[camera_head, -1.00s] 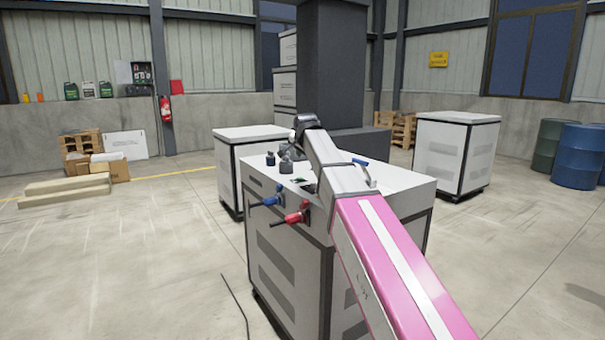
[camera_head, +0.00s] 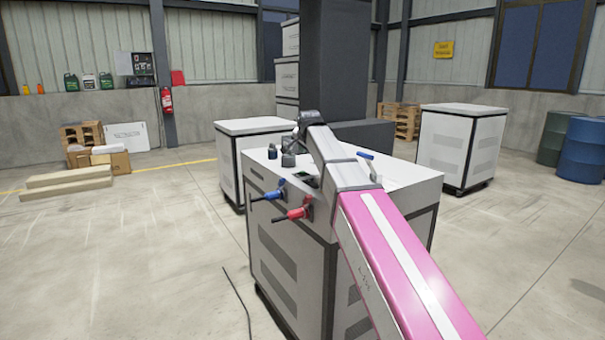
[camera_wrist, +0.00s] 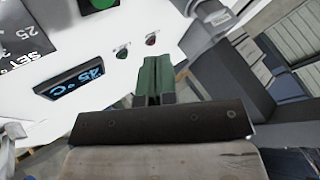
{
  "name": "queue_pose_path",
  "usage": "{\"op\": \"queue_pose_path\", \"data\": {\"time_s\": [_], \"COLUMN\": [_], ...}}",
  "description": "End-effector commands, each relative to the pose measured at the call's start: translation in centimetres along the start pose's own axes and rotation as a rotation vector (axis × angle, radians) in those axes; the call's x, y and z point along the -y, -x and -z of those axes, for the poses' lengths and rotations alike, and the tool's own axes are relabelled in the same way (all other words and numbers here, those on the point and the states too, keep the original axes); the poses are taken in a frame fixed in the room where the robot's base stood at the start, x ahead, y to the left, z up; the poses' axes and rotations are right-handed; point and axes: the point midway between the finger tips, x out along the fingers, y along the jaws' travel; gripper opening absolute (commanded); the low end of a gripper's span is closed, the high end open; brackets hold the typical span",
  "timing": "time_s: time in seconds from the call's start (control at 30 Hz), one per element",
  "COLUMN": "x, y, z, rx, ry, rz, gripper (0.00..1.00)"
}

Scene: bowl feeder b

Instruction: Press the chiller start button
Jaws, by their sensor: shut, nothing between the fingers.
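The chiller appears to be the white cabinet (camera_head: 285,225) with dark edges in the head view, with a blue and a red hose fitting on its side. In the wrist view, a green button (camera_wrist: 102,4) in a dark square frame is cut off by the top edge. My gripper (camera_wrist: 155,62) is shut and empty, with its green fingers over the white panel. The button is up and left of the fingertips, apart from them. A lit display (camera_wrist: 78,80) reads 45 °C. In the head view my arm hides part of the cabinet top.
A small green lamp (camera_wrist: 121,53) and a red lamp (camera_wrist: 151,40) sit near my fingers. The blue fitting (camera_head: 268,195) and red fitting (camera_head: 297,213) stick out from the cabinet side. Another white cabinet (camera_head: 250,150) stands behind. The floor on the left is mostly clear.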

Motion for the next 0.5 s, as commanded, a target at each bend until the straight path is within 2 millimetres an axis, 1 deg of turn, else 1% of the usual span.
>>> {"op": "queue_pose_path", "data": {"time_s": [0.1, 0.3, 0.5], "x": [-0.9, -2.1, -2.8], "y": [-1.1, -2.7, -3.8], "z": [-0.9, -2.0, -2.8], "rx": [0.0, 0.0, -0.001], "ry": [0.0, 0.0, 0.0], "rz": [-0.001, 0.0, 0.0], "gripper": [0.0, 0.0, 0.0]}}
